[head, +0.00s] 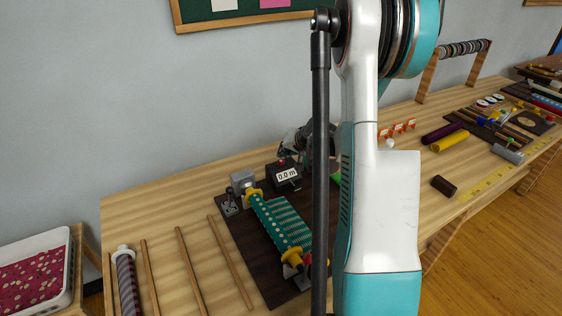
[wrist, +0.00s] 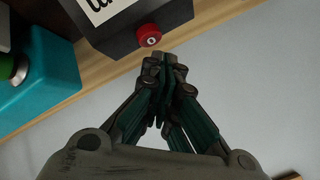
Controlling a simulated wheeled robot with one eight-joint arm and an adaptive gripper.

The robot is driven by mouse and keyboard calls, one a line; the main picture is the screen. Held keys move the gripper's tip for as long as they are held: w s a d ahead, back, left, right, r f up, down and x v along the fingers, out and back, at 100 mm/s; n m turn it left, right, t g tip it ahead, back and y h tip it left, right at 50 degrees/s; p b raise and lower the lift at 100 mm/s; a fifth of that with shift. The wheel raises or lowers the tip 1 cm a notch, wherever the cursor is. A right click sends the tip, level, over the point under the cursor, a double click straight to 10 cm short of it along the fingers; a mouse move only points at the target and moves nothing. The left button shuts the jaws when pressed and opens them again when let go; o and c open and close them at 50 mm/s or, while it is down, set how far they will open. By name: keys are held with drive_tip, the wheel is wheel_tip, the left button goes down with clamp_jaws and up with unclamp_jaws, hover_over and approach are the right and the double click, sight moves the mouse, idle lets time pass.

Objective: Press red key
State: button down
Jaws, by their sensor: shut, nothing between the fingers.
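The red key (wrist: 149,35) is a small round red button with a pale mark, on the side of a dark box (wrist: 172,17) in the wrist view. In the head view the box (head: 284,187) carries a display reading "0.0 m", with the red key (head: 282,162) near its top. My gripper (wrist: 165,62) is shut and empty, its fingertips just below and right of the key in the wrist view. I cannot tell whether they touch it. In the head view my gripper (head: 293,152) is above and behind the box, partly hidden by my arm.
A winding device with a teal ribbed roller (head: 283,222) stands on a dark board before the box. A teal block (wrist: 45,80) lies left in the wrist view. Wooden rods (head: 190,270) lie at the left. Yellow and purple rolls (head: 449,142) lie at the right.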

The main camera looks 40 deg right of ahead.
sight(283, 160)
drive_tip(key=shift+r, duration=0.1)
drive_tip(key=shift+r+p, duration=1.55)
drive_tip(key=shift+r, duration=0.9)
